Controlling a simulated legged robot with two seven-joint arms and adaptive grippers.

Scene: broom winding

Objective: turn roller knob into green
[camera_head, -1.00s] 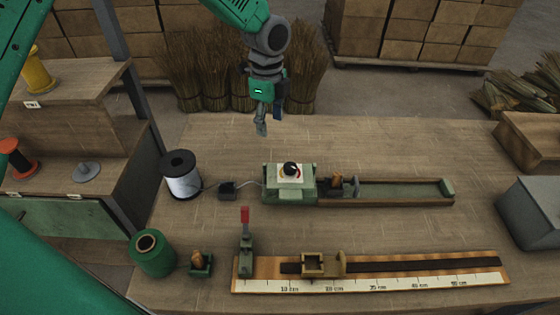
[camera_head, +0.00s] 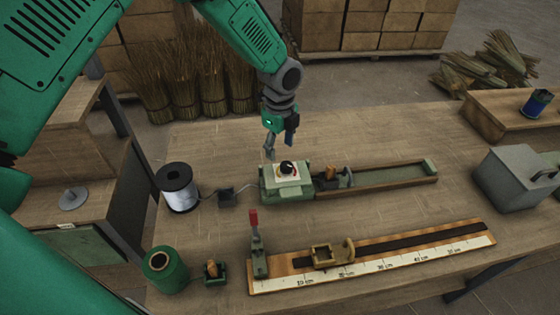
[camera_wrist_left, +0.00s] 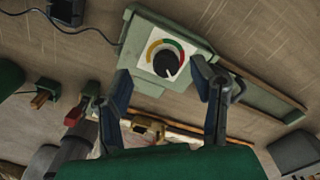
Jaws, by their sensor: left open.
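The roller knob (camera_head: 287,168) is a black dial on a white plate with a coloured arc, on top of a green box (camera_head: 285,190). In the left wrist view the knob (camera_wrist_left: 167,64) shows an arc of yellow, green and red around it, and its white mark points to the lower right, by the red end. My left gripper (camera_head: 278,155) is open and empty, just behind and above the knob. In the wrist view its two fingers (camera_wrist_left: 160,80) stand apart on either side of the dial plate, not visibly touching the knob. My right gripper is not in view.
A wire spool (camera_head: 180,188) stands left of the box, cabled through a small black block (camera_head: 226,197). A long trough (camera_head: 385,182) extends right. In front lie a ruler board (camera_head: 390,250) with a red-handled clamp (camera_head: 256,240) and green twine (camera_head: 163,272). A grey box (camera_head: 515,180) stands right.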

